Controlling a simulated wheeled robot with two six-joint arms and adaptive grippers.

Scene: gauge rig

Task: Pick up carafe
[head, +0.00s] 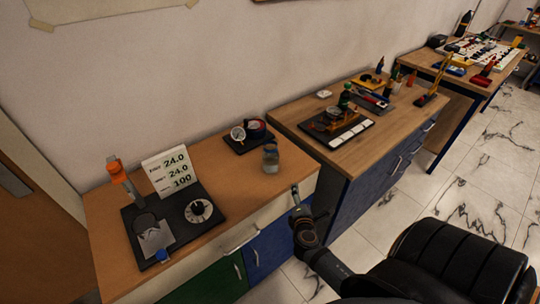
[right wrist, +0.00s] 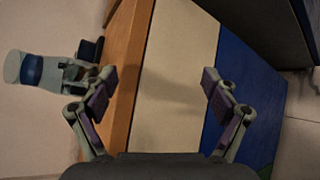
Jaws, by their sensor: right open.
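The carafe (head: 271,157) is a small clear, greyish-blue vessel standing upright near the right end of the left wooden counter. In the right wrist view a pale vessel with a dark blue band, which looks like the carafe (right wrist: 30,70), lies sideways in the picture at the far left, outside the gap between the fingers. My right gripper (head: 296,190) is in front of the counter's edge, to the right of and nearer than the carafe, apart from it. Its two fingers (right wrist: 158,88) are spread with nothing between them. My left gripper is out of view.
A dark gauge unit (head: 251,134) sits just behind the carafe. A black rig with a dial (head: 199,211) and a display card (head: 170,170) stand on the counter's left part. Another bench (head: 300,113) with tools stands to the right.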

